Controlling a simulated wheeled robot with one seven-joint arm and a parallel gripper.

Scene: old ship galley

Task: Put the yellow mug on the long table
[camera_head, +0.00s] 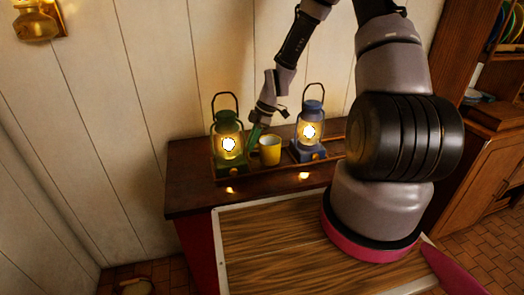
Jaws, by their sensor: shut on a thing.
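The yellow mug (270,151) stands upright on a dark wooden sideboard top (190,178), between a green lantern and a blue lantern. My gripper (255,140) reaches down from above at the mug's left side, in the narrow space beside the green lantern. It is shut on the mug at its left edge; the fingertips are small and partly hidden in this view. The mug appears to rest on the surface or just at it. I cannot make out a long table in this view.
The lit green lantern (228,143) is close on the gripper's left. The lit blue lantern (309,132) is right of the mug, with a little space between. A plank wall (150,90) rises behind. A wooden cabinet (497,150) stands at the right edge.

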